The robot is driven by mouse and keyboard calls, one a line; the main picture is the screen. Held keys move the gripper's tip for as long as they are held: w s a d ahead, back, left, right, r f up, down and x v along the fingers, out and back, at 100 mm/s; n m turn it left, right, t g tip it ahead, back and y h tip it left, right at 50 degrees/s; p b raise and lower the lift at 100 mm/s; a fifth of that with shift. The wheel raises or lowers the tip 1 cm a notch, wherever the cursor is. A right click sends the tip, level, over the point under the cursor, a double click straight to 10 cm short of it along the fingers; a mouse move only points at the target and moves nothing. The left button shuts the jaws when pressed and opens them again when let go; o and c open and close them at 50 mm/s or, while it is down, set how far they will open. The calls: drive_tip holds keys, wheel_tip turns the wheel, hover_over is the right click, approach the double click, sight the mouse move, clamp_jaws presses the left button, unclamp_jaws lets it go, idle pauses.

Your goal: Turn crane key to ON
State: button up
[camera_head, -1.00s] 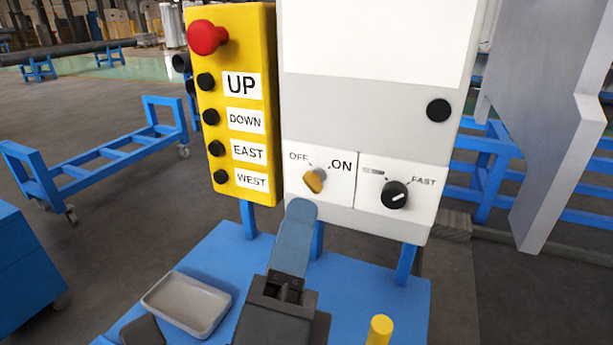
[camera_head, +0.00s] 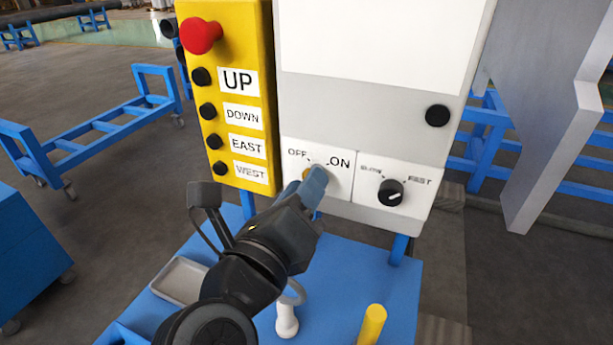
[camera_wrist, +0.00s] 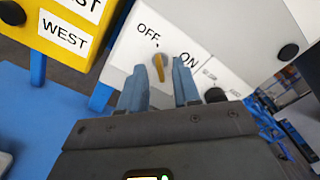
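The crane key (camera_wrist: 159,67) is a small orange-yellow handle on a round grey switch on the white control panel. In the wrist view it stands between the OFF and ON labels, its upper end toward the mark by OFF. In the head view only a sliver of the key (camera_head: 306,174) shows; my fingers cover the rest. My gripper (camera_wrist: 160,66) is open, with one blue-grey finger on each side of the key and visible gaps between. In the head view my gripper (camera_head: 306,181) is at the panel, just below the OFF and ON labels.
A black SLOW/FAST knob (camera_head: 391,192) sits close to the right of the key. A yellow button box (camera_head: 232,100) with a red button (camera_head: 201,36) is on the left. Below are a blue table (camera_head: 345,265), a grey tray (camera_head: 180,280) and a yellow post (camera_head: 372,325).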

drive_tip(key=shift+w+d, duration=0.2)
drive_tip(key=shift+w, duration=0.4)
drive_tip(key=shift+c, duration=0.4)
clamp_jaws()
